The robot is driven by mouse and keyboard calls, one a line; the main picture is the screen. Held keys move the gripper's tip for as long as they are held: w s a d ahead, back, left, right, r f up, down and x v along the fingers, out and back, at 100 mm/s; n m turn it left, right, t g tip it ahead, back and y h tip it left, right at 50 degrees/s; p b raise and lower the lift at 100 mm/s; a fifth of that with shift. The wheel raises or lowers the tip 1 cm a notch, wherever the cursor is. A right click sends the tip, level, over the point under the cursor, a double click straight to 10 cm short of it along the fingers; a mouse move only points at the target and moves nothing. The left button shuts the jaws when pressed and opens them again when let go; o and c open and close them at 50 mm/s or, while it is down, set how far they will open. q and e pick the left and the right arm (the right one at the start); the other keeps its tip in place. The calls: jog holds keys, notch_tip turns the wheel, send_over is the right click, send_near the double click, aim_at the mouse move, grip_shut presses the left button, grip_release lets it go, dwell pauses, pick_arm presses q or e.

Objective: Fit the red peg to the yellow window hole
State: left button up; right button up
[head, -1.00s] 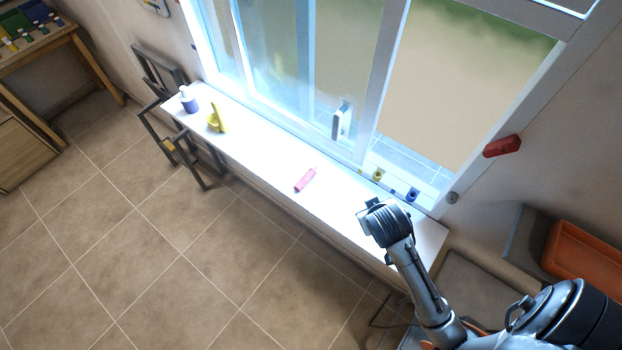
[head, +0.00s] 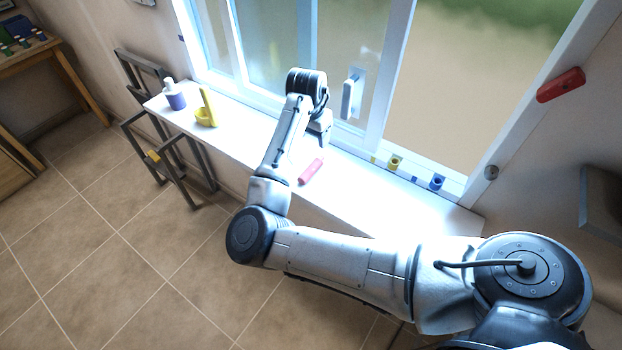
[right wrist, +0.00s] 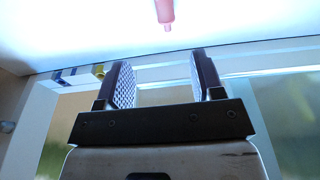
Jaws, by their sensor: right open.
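The red peg (head: 311,172), pinkish in the glare, lies on the white window sill (head: 360,205). In the right wrist view the peg (right wrist: 164,10) is at the top edge, partly cut off, ahead of the fingers. The yellow window hole (head: 394,163) is a small yellow ringed piece at the window's foot, right of the peg. It also shows in the right wrist view (right wrist: 99,71). My right gripper (head: 322,141) hangs just behind the peg, near the window; its fingers (right wrist: 163,76) are apart and empty. My left gripper is out of view.
A blue ringed piece (head: 437,182) sits right of the yellow one. A yellow object (head: 206,110) and a purple-and-white bottle (head: 175,95) stand at the sill's left end. The window handle (head: 351,92) juts out near my right gripper. A red block (head: 561,85) is on the right frame.

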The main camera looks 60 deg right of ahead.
jog(key=b, duration=0.1)
send_over(312, 166)
jog(key=shift+y, duration=0.3)
jog(key=f, duration=0.8)
jog(key=shift+s+a+f, duration=0.1)
jog(key=shift+a+f, duration=0.2)
jog(key=shift+f, duration=0.05)
jog(key=shift+d+f+b, duration=0.2)
jog(key=shift+f, duration=1.15)
jog(key=shift+d+f+b, duration=0.2)
jog(key=shift+f, duration=1.1)
jog(key=shift+c, duration=0.4)
jog(key=c, duration=0.8)
grip_shut()
